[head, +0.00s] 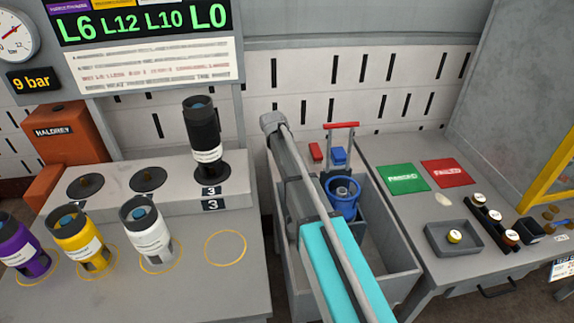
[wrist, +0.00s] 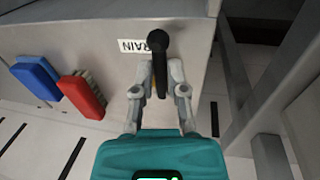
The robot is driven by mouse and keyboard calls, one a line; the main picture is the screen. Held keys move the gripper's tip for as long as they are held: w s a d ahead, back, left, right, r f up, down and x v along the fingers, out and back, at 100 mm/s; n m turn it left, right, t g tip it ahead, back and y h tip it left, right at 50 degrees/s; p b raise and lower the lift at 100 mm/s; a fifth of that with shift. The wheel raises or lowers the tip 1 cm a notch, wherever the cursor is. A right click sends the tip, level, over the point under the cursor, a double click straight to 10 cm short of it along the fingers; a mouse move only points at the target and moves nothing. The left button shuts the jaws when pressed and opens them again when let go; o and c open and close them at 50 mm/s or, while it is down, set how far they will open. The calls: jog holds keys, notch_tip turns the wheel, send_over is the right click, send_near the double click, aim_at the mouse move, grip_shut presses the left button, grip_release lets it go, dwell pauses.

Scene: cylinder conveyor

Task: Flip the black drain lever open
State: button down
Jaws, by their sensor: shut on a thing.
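The black drain lever (wrist: 158,44) shows in the wrist view on a grey panel, beside a white label (wrist: 131,46) of which "RAIN" can be read. Its round end is at the top and its narrow handle runs down in the picture between my fingers. My gripper (wrist: 161,78) is shut on the handle, one finger on each side. In the head view my arm crosses the middle, and I cannot make out the lever or my fingers there.
A blue brush (wrist: 36,77) and a red brush (wrist: 82,95) are left of my gripper in the wrist view. In the head view, a grey bin (head: 392,262) with a blue bucket (head: 343,196) stands between the cylinder bench (head: 205,285) and the right-hand table (head: 400,215).

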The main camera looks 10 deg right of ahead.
jog(key=shift+w, duration=0.2)
jog(key=c, duration=0.7)
grip_release()
jog(key=shift+f, duration=0.1)
jog(key=shift+o, duration=0.2)
jog(key=shift+s, duration=0.1)
